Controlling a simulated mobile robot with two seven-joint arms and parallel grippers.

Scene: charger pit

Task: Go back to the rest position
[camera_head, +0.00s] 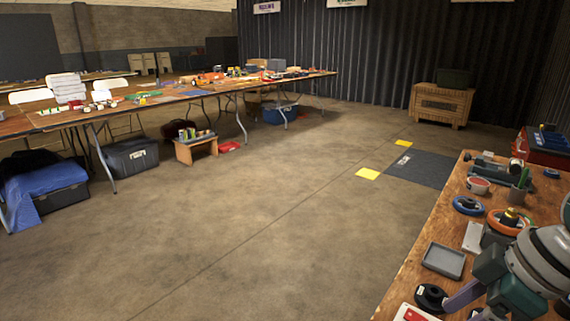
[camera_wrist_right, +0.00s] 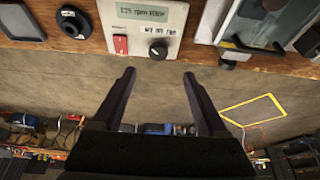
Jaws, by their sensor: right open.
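My right gripper (camera_head: 462,297) is at the lower right of the head view, over the near part of the wooden workbench (camera_head: 405,290). In the right wrist view the gripper (camera_wrist_right: 159,77) has its two dark fingers apart, with nothing between them. The fingers show below the workbench edge in that picture, against the concrete floor. A pale control panel (camera_wrist_right: 143,30) with a red switch and a black knob lies just beyond the fingertips. My left gripper is not in view.
The workbench holds a grey tray (camera_head: 444,260), a black round part (camera_head: 431,296), an orange ring (camera_head: 509,221) and other tools close to my right arm. A long cluttered table (camera_head: 165,97) stands at the back left. The middle floor (camera_head: 260,190) is clear.

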